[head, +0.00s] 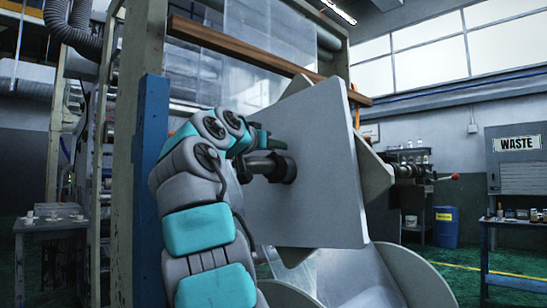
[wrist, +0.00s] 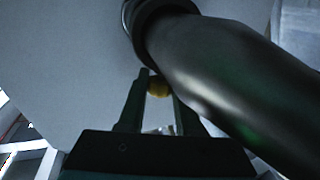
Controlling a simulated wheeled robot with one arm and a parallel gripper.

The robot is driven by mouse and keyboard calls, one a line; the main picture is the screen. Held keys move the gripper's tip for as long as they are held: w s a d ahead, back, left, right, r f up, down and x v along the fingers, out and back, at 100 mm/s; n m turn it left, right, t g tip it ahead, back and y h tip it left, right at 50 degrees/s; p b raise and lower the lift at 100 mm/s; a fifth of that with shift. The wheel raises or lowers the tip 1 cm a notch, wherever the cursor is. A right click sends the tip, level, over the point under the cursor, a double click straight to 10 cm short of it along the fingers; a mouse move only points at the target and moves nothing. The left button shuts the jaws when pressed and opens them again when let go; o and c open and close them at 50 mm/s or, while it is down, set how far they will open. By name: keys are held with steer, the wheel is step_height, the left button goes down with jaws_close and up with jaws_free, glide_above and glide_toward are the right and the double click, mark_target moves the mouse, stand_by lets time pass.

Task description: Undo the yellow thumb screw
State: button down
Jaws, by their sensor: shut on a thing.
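The yellow thumb screw (wrist: 158,88) shows in the wrist view as a small yellow knob between the two dark fingers of my gripper (wrist: 157,92). My gripper is shut on it, and the fingers partly hide its sides. A thick dark shaft (wrist: 215,75) with a dark collar (wrist: 140,20) passes close on the right and above the fingers. In the head view my arm reaches to the shaft (head: 262,165) at a large grey plate (head: 310,180). The screw and the fingertips cannot be made out there.
A blue post (head: 150,170) stands just left of my arm. A wooden bar (head: 240,52) crosses above. A curved grey metal guard (head: 400,280) lies low on the right. A grey waste cabinet (head: 514,165), a blue drum (head: 446,225) and a cluttered bench (head: 515,221) stand farther right.

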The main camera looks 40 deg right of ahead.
steer(key=shift+f+n+t+y+b, duration=0.1)
steer(key=shift+n+t+y+b, duration=0.65)
steer(key=shift+t, duration=0.55)
steer(key=shift+n+t, duration=0.3)
steer(key=shift+n, duration=0.05)
steer(key=c, duration=0.6)
jaws_free()
steer(key=shift+s+a, duration=0.1)
steer(key=b+v, duration=0.2)
steer(key=v, duration=0.5)
steer(key=shift+a, duration=0.3)
steer(key=shift+s, duration=0.1)
